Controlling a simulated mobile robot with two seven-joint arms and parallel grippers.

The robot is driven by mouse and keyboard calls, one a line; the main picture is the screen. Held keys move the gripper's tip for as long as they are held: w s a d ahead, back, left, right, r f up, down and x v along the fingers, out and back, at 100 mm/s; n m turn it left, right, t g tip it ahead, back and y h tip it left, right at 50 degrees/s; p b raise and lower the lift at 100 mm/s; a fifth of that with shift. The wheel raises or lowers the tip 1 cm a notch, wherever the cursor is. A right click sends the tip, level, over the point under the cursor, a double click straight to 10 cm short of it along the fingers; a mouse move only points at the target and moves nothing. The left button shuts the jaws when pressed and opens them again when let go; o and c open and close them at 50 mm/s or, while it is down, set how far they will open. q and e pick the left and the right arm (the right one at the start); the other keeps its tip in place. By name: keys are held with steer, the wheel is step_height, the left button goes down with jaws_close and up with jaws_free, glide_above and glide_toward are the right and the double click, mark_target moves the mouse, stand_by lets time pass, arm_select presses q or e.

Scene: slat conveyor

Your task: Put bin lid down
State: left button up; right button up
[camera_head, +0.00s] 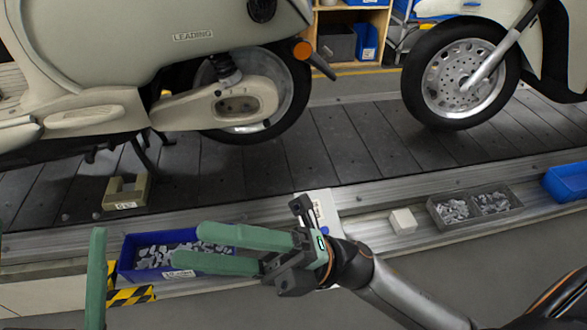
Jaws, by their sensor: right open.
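My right gripper (192,246) reaches in from the right, its two green fingers apart with nothing between them. Its fingers pass in front of a blue bin (126,258) holding small grey metal parts; I cannot tell whether they touch it. I cannot clearly make out a bin lid. A flat white labelled piece (326,207) lies on the rail behind the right gripper, partly hidden by it; I cannot tell whether this is the lid. One green finger of my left gripper (96,278) shows at the lower left; its opening is unclear.
A small white block (403,221), a grey bin of metal parts (475,208) and another blue bin (568,181) stand along the rail to the right. A beige bracket (126,192) sits on the slat conveyor (345,140). Scooters (150,60) stand behind, above the slats.

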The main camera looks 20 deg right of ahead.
steer(key=w+d+r+m+t+h, duration=0.1)
steer(key=d+m+t+h, duration=0.4)
steer(key=m+t, duration=0.4)
steer(key=w+d+r+m+t+h, duration=0.2)
steer(key=d+m+t+h, duration=0.3)
steer(key=m+t, duration=0.4)
steer(key=m, duration=0.6)
steer(key=shift+w+t, duration=0.15)
steer(key=shift+t, duration=0.15)
steer(key=shift+r, duration=0.1)
